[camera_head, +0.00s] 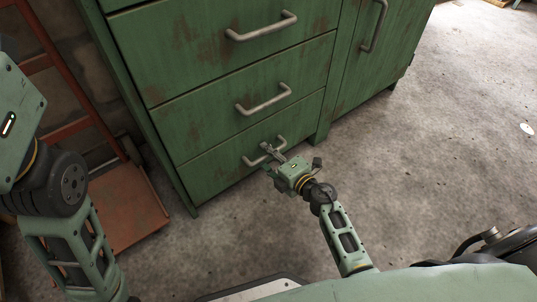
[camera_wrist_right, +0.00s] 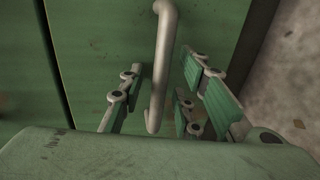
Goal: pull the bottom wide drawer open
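The bottom wide drawer (camera_head: 222,171) is the lowest of the green cabinet's stacked drawers, and its front looks flush with the cabinet. Its grey bar handle (camera_head: 251,161) also shows in the right wrist view (camera_wrist_right: 159,70). My right gripper (camera_head: 268,155) is at this handle. In the right wrist view its fingers (camera_wrist_right: 160,88) are spread apart on either side of the handle bar, with gaps between the pads and the bar. My left arm is at the left edge of the head view, and its gripper is outside the picture.
Another wide drawer with a handle (camera_head: 264,100) is above, and a higher one too. A cabinet door (camera_head: 375,50) is to the right. A red hand truck (camera_head: 128,205) stands left of the cabinet. The concrete floor (camera_head: 440,150) in front and right is mostly clear.

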